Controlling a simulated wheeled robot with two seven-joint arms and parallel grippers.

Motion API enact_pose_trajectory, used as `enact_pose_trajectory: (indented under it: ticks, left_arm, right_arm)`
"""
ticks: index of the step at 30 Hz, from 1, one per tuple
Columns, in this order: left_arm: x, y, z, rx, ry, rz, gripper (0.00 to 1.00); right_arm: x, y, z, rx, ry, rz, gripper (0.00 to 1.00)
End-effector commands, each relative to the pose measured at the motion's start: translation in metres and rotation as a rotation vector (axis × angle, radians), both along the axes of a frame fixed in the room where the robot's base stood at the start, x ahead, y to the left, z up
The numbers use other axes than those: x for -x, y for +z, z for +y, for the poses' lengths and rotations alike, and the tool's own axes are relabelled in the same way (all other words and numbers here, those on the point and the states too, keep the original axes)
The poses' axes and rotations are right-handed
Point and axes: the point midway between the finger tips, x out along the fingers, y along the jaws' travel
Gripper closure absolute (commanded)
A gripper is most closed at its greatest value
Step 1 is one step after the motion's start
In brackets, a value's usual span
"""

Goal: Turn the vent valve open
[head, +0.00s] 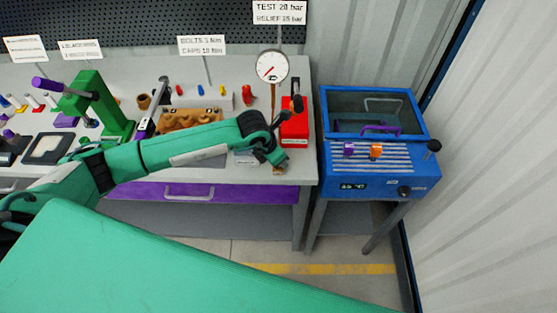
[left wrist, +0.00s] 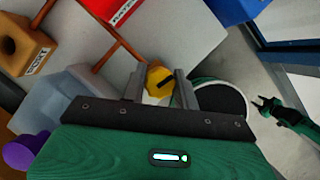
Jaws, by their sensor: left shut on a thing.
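My left gripper (head: 272,150) is at the right front of the bench, beside the red box (head: 295,128) and below the pressure gauge (head: 272,66). The bar's exact angle is hard to read. My right gripper (left wrist: 265,104) shows small at the right of the left wrist view, open and empty, away from the bench.
A copper pipe runs up to the gauge. A blue machine (head: 375,178) with a glass lid stands right of the bench. A green press (head: 95,105) and a brown pump block (head: 190,118) stand to the left. A purple drawer (head: 150,192) is below the bench top.

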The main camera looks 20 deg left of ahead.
Motion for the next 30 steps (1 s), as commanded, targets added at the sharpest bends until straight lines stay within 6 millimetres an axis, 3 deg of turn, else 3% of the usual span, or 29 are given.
enact_pose_trajectory:
  ticks: [12, 27, 28, 30]
  left_arm:
    - [0.0006, -0.0014, 0.0000, -0.001, 0.161, 0.003, 0.93]
    - [0.0005, -0.0007, 0.0001, -0.001, 0.177, 0.003, 0.93]
    - [0.0005, -0.0007, 0.0001, -0.001, 0.177, 0.003, 0.66]
    - [0.0005, -0.0007, 0.0001, -0.001, 0.177, 0.003, 0.52]
  right_arm:
    - [0.0002, -0.0144, 0.0028, -0.003, -0.001, 0.001, 0.64]
    - [0.0003, -0.0149, 0.0025, -0.003, -0.001, 0.001, 0.64]
    - [0.0003, -0.0149, 0.0025, -0.003, -0.001, 0.001, 0.64]
    - [0.0004, -0.0149, 0.0025, -0.003, -0.001, 0.001, 0.64]
